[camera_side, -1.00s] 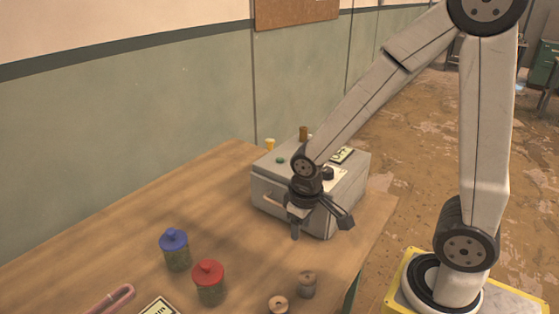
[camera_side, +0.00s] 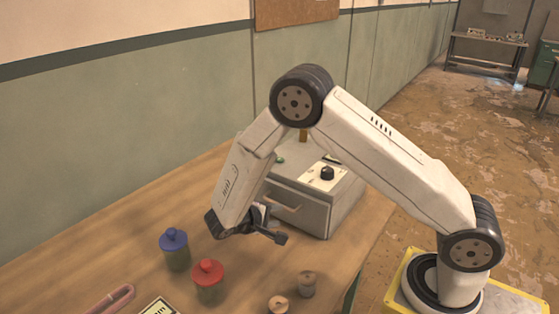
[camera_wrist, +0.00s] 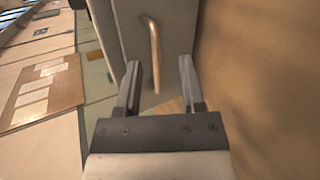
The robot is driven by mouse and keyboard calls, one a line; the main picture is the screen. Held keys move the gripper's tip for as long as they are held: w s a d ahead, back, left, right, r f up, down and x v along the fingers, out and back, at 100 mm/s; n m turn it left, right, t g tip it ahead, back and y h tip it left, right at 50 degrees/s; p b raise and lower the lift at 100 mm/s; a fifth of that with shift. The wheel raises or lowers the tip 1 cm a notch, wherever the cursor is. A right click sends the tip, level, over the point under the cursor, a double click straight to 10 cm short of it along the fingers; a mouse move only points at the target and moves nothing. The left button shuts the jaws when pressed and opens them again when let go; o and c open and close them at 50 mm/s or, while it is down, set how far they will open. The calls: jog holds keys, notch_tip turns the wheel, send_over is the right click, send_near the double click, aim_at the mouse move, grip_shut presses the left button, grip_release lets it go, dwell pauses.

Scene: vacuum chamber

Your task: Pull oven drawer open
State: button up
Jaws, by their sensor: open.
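The oven (camera_side: 322,197) is a grey box on the wooden table, with a black knob on a cream panel on its top. Its drawer front carries a bar handle (camera_side: 287,206), and the drawer looks closed. My gripper (camera_side: 262,225) is low in front of the drawer, partly hidden by my arm in the side view. In the wrist view my gripper (camera_wrist: 158,78) is open and empty, its two fingers pointing at the drawer front. The handle (camera_wrist: 153,50) shows just beyond the fingertips, between them and nearer the left one. The fingers appear apart from it.
A blue-lidded jar (camera_side: 175,251) and a red-lidded jar (camera_side: 208,281) stand in front of the oven. Two small wooden spools (camera_side: 307,284) are near the table's front right. A pink tool (camera_side: 113,299) lies at the front left. The table's left part is clear.

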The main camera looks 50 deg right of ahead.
jog(key=w+h, duration=0.1)
jog(key=w+t+h, duration=0.1)
jog(key=w+a+f+t+h, duration=0.1)
jog(key=shift+w+f, duration=0.1)
jog(key=shift+w, duration=0.2)
jog(key=shift+d, duration=0.2)
jog(key=shift+x, duration=3.8)
grip_shut()
